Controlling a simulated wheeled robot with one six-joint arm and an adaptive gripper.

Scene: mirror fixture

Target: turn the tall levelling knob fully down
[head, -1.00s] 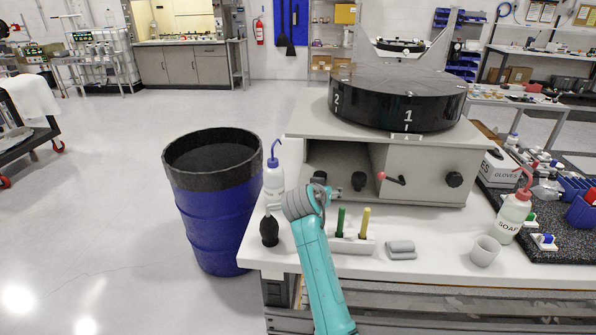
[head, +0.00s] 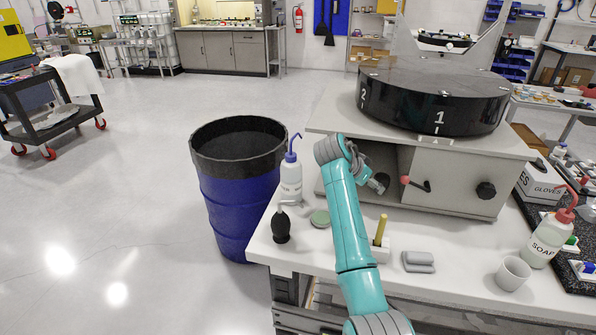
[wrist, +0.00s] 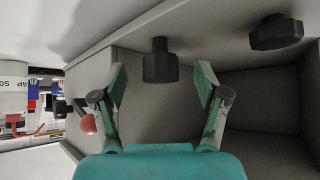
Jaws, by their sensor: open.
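The tall black knob (wrist: 160,60) stands in the opening of the grey fixture (head: 455,172). The wrist view appears upside down, with the knob's base toward the top. A shorter, wider black knob (wrist: 276,32) is to its right there. My gripper (wrist: 160,78) is open and empty, with one teal finger on each side of the tall knob in the picture; I see no contact. In the head view my gripper (head: 378,184) is at the opening, and my arm hides the knobs.
A red-ball lever (head: 405,181) and a black side knob (head: 486,190) are on the fixture front to the right; the red ball (wrist: 88,124) also shows near the left finger.

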